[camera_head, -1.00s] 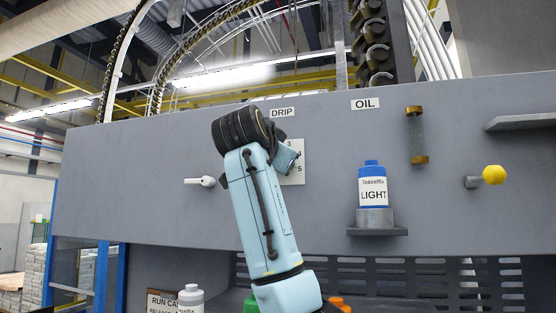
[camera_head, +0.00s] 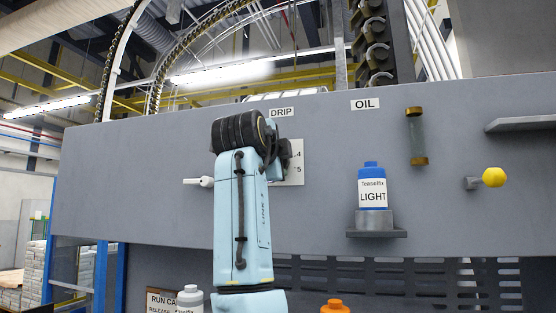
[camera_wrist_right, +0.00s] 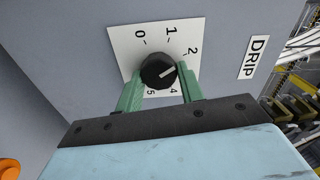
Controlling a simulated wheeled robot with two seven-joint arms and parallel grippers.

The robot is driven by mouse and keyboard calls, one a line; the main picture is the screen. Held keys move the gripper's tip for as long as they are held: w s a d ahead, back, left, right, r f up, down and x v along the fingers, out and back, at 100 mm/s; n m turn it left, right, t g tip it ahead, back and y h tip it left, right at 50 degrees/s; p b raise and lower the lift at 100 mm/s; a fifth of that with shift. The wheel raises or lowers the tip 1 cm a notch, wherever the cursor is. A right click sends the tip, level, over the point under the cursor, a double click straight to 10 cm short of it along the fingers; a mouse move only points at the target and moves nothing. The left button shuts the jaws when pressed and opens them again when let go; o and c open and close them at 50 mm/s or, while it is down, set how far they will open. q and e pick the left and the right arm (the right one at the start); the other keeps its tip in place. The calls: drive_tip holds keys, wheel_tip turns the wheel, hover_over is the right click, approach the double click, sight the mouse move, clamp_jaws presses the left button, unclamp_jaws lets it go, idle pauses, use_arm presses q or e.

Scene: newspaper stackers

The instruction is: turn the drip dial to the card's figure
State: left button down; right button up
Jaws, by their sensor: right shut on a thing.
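The drip dial is a round black knob (camera_wrist_right: 158,70) with a white pointer line, on a white scale plate (camera_wrist_right: 124,42) in the right wrist view. The figures 0, 1, 2, 4 and 5 show. The pointer aims to the right, between 2 and 4, where a finger covers part of the plate. My right gripper (camera_wrist_right: 160,85) is shut on the dial, one green finger on each side. In the head view my right arm hides the dial; the plate's edge (camera_head: 296,163) shows. The run card (camera_head: 158,299) is at the bottom left, its figure out of view. My left gripper is not in view.
A blue-capped bottle marked LIGHT (camera_head: 372,188) stands on a small shelf under the OIL label (camera_head: 366,104). A yellow knob (camera_head: 493,177) and a white lever (camera_head: 199,182) stick out from the grey panel. Bottles with white (camera_head: 190,299) and orange caps (camera_head: 335,306) stand below.

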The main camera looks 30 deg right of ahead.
drive_tip(key=shift+m, duration=0.6)
drive_tip(key=o, duration=1)
drive_tip(key=shift+s, duration=0.1)
drive_tip(key=shift+a, duration=0.1)
drive_tip(key=b+v, duration=0.4)
drive_tip(key=v, duration=0.9)
drive_tip(key=shift+s+a, duration=0.1)
